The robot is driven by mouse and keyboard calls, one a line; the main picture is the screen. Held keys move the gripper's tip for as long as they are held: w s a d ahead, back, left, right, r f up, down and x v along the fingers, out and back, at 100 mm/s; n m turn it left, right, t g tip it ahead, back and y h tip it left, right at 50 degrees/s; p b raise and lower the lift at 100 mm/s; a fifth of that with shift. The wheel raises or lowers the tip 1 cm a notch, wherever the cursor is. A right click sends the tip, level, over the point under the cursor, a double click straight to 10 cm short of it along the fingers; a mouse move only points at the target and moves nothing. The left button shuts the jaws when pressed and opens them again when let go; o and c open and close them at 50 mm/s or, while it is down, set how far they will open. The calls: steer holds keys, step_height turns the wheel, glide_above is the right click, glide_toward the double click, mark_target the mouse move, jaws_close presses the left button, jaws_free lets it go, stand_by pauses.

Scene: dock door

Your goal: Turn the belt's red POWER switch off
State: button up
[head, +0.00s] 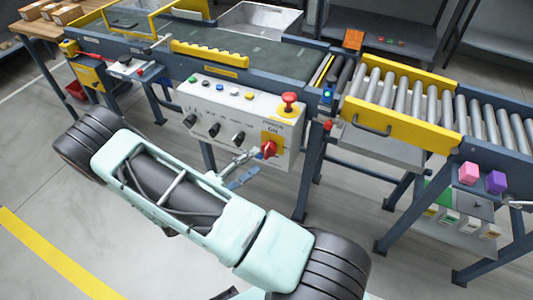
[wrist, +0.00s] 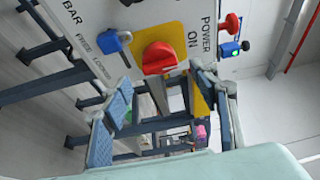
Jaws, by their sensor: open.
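The red POWER switch (head: 269,149) is a rotary knob on a yellow plate at the lower right of the white control box (head: 225,112). In the wrist view the red switch (wrist: 160,58) sits on its yellow plate (wrist: 172,32), with the words ON and POWER printed to its right. My gripper (head: 249,168) is just left of and below the switch in the head view. In the wrist view my gripper (wrist: 162,80) is open and empty, its two fingers spread either side below the switch. The fingers appear apart from the switch.
A red mushroom button (head: 289,102) stands above the switch on the same box. Several black knobs (head: 214,130) lie to its left. The conveyor belt (head: 230,55) and rollers (head: 420,95) run behind; table legs stand below.

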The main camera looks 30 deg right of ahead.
mark_target(265, 154)
steer(key=x, duration=0.6)
steer(key=shift+c, duration=0.4)
steer(key=c, duration=1.1)
